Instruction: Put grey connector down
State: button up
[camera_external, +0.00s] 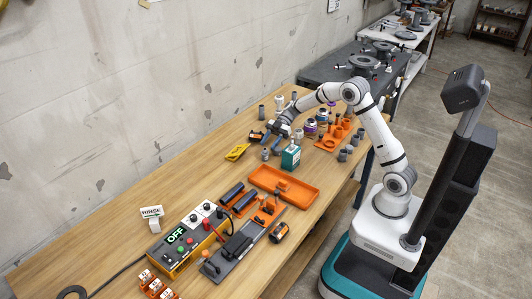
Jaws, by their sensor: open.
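My gripper (270,140) is low over the far half of the wooden bench, its blue-grey jaws pointing down and to the left. It is open. Small grey connectors stand near it: one (265,154) is just below the jaws, and another (261,112) stands farther back. Whether the jaws touch the nearer one cannot be told at this size. Several more grey connectors (343,155) stand in a group to the right, beside an orange holder (330,142).
A teal and white box (291,157) stands close to the right of my gripper. A yellow piece (237,152) lies to its left. Bare wood (185,175) lies along the wall side.

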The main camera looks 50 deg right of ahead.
aim_at(265, 149)
jog(key=x, duration=0.6)
jog(key=shift+s+a, duration=0.1)
jog(key=shift+s, duration=0.05)
jog(key=shift+c, duration=0.3)
grip_shut()
